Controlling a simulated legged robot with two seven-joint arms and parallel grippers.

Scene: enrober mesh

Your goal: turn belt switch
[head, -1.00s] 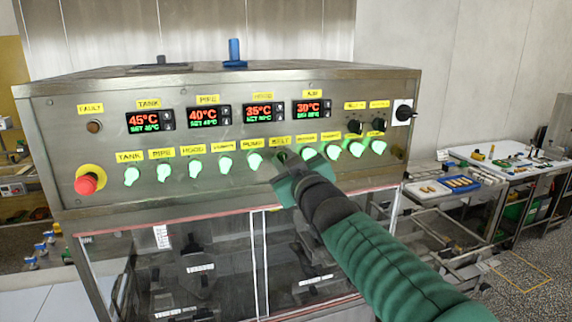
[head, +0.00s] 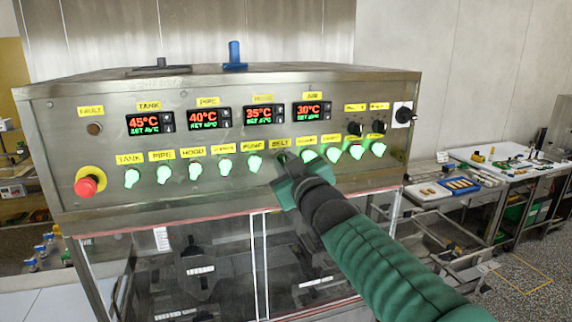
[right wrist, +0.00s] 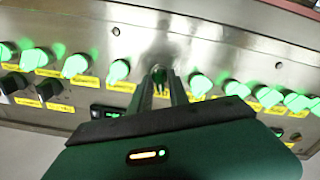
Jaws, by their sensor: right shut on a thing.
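The belt switch (head: 281,157) is a small knob under the yellow BELT label (head: 280,143) on the steel control panel. It looks dark, while the knobs on both sides of it glow green. My right gripper (head: 287,168) reaches it from the front and hides part of it. In the right wrist view, the two fingers of my right gripper (right wrist: 161,84) are shut on the belt switch (right wrist: 158,73), one on each side. My left gripper is not in view.
Lit green knobs such as the PUMP one (head: 255,161) stand close on both sides. Clear guard panels (head: 200,270) lie below.

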